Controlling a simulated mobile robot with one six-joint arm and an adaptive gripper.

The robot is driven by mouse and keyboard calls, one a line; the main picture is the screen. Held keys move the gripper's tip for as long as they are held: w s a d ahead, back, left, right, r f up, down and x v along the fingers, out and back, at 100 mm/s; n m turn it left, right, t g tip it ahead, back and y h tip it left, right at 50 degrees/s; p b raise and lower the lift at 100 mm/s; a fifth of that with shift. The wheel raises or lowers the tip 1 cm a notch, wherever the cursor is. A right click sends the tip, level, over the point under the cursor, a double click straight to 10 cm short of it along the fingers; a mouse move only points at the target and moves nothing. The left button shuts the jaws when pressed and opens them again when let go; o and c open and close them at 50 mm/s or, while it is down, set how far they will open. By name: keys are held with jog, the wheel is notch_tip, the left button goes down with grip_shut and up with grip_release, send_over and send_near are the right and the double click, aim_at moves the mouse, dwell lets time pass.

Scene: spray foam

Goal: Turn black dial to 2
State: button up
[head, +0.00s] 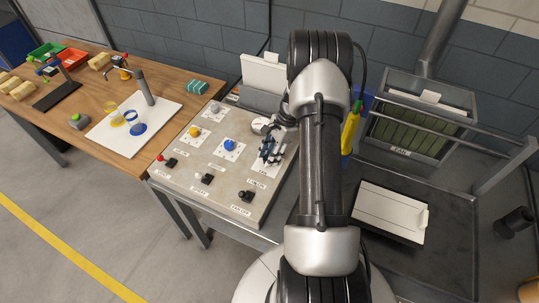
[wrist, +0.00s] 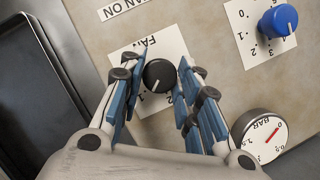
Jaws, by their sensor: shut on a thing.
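The black dial (wrist: 158,75) sits on a white scale card (wrist: 125,55) labelled FAN in the wrist view. Its white pointer line points towards the bottom of that view, slightly left. My gripper (wrist: 157,73) has its blue-padded fingers on either side of the dial, shut on it. The fingers cover much of the scale, so I cannot tell which number the pointer is at. In the head view my gripper (head: 271,150) is over the right part of the control panel (head: 215,185) and hides the black dial.
A blue dial (wrist: 278,22) and a round BAR gauge (wrist: 262,135) are close to the right of my gripper in the wrist view. The head view shows a yellow dial (head: 195,131), small black switches (head: 246,196) along the panel front, and a fan box (head: 405,125) at right.

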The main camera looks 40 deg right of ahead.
jog(key=n+g, duration=0.1)
jog(key=n, duration=0.1)
jog(key=n+g, duration=0.1)
jog(key=n, duration=0.2)
jog(key=shift+w, duration=0.2)
jog(key=shift+n+g+h+b, duration=0.3)
jog(key=shift+n+g, duration=0.5)
jog(key=shift+n, duration=1.7)
jog(key=o, duration=1)
jog(key=shift+o, duration=0.2)
jog(key=v, duration=1.2)
jog(key=shift+w+a, duration=0.1)
jog(key=shift+w, duration=0.05)
